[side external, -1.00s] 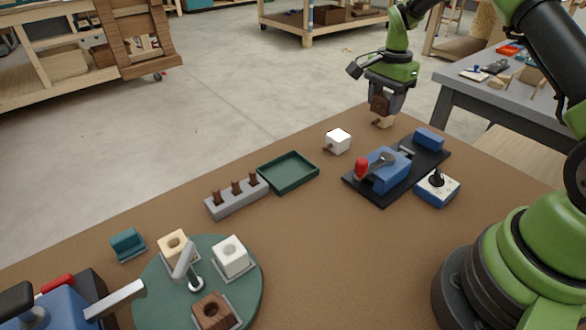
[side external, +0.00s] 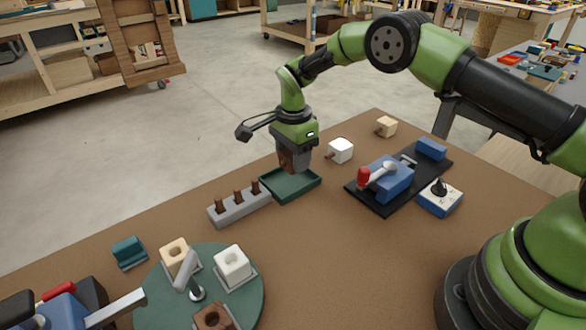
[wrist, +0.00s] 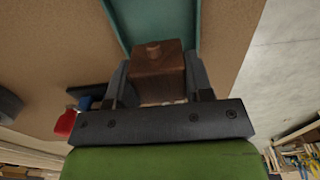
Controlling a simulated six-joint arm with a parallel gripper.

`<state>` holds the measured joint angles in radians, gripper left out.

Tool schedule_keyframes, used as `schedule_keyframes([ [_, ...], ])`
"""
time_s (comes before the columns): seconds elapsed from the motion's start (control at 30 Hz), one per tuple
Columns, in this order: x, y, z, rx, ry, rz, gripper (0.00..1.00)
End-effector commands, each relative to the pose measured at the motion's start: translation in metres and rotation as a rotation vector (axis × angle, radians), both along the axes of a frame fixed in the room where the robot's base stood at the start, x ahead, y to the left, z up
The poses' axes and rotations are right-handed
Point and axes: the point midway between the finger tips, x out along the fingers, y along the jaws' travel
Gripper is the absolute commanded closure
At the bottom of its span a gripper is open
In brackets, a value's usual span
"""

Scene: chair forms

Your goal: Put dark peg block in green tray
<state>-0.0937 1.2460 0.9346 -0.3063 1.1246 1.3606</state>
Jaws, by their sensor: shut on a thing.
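The dark peg block (side external: 291,160) is a brown wooden cube with a short peg. My gripper (side external: 294,166) is shut on it and holds it over the green tray (side external: 303,189), toward the tray's back left part. In the wrist view the block (wrist: 157,70) sits between the two fingers (wrist: 158,85), its peg facing the top of the picture. The green tray (wrist: 123,22) shows behind it there. I cannot tell whether the block touches the tray floor.
A grey rack (side external: 240,207) with brown pegs stands just left of the tray. A white peg block (side external: 340,150) and a pale wooden one (side external: 386,126) lie to the right. A blue clamp (side external: 388,179) is on a black base. A green turntable (side external: 245,295) holds several holed blocks.

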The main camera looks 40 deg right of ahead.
Motion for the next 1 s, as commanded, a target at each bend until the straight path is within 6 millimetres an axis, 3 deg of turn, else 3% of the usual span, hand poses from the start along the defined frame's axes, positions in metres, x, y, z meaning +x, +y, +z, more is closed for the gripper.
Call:
schedule_keyframes([
  [0.2, -0.001, 0.000, -0.031, 0.000, 0.003, 0.000, 0.76],
  [0.63, 0.000, 0.000, -0.038, 0.000, 0.001, 0.000, 0.76],
  [0.67, 0.000, 0.000, -0.038, 0.000, 0.000, 0.000, 0.46],
  [0.7, 0.000, 0.000, -0.038, 0.000, 0.000, 0.000, 0.42],
  [1.0, 0.000, 0.000, -0.035, 0.000, 0.000, 0.000, 0.42],
])
